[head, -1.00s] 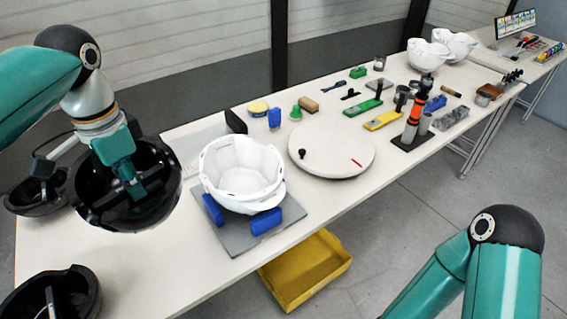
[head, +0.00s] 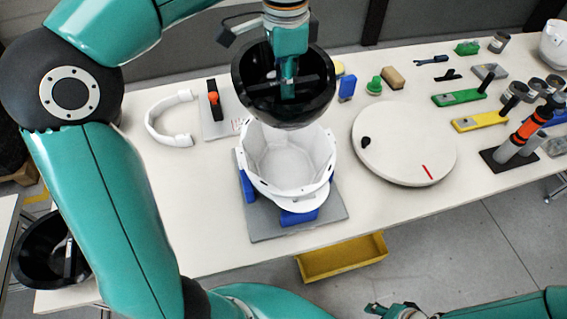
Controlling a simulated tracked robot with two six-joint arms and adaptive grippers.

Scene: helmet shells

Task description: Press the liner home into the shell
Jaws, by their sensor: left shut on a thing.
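The white helmet shell (head: 270,160) sits open side up on a grey fixture plate (head: 262,227) with blue blocks around it. My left gripper (head: 288,90) is shut on the black bowl-shaped liner (head: 262,107), at the bar across its opening. The liner hangs above the back part of the shell and covers its far rim in the head view. It looks to be above the shell rather than seated in it; the exact gap is hard to judge. My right gripper (head: 392,310) is cut off at the bottom edge, so its jaws are unclear.
A round white turntable (head: 403,145) with a black knob and red mark stands right of the fixture. A white curved band (head: 152,115) lies to the left. Another black liner (head: 40,262) is at lower left. A yellow bin (head: 340,259) is below the table's front edge.

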